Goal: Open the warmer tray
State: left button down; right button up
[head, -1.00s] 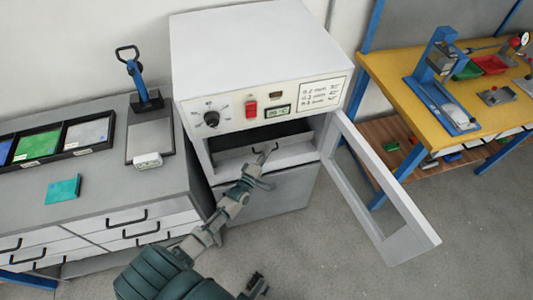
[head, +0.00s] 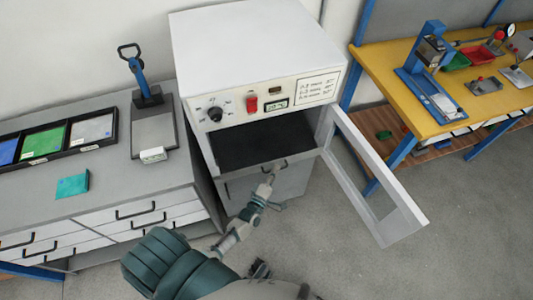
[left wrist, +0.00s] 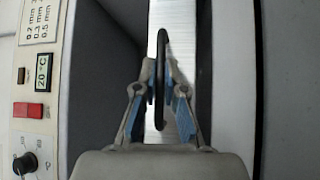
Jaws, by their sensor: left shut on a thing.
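The warmer (head: 250,40) is a white cabinet with a control panel on its front. Its framed door (head: 375,180) stands open to the right. My left gripper (head: 271,172) is at the tray front, shut on the dark tray handle (left wrist: 161,85). In the left wrist view the two blue-padded fingers (left wrist: 160,90) stand on either side of the handle. The fingers hide part of it.
A grey drawer cabinet (head: 130,205) on the left carries bins of coloured sheets, a teal piece (head: 73,185) and a blue-handled tool (head: 140,75). A yellow bench (head: 385,75) stands at the right. The floor beyond the open door is clear.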

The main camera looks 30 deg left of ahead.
pick_arm(q)
jog(key=s+d+p, duration=0.2)
jog(key=s+d, duration=0.8)
jog(key=d, duration=0.2)
jog(key=shift+s+d+f, duration=0.25)
jog(key=shift+s+d, duration=0.1)
pick_arm(e)
notch_tip(320, 180, down, 7)
jog(key=s, duration=0.2)
jog(key=shift+s+d+r, duration=0.2)
jog(key=shift+s, duration=0.2)
pick_arm(q)
jog(key=c, duration=1.3)
grip_release()
jog(key=shift+o, duration=0.3)
jog(key=shift+w, duration=0.2)
pick_arm(e)
jog(key=shift+w+d, duration=0.1)
pick_arm(q)
jog(key=s+f, duration=0.1)
jog(key=s, duration=1.1)
jog(key=shift+d+f, duration=0.35)
jog(key=shift+d, duration=0.1)
jog(key=shift+w, duration=0.1)
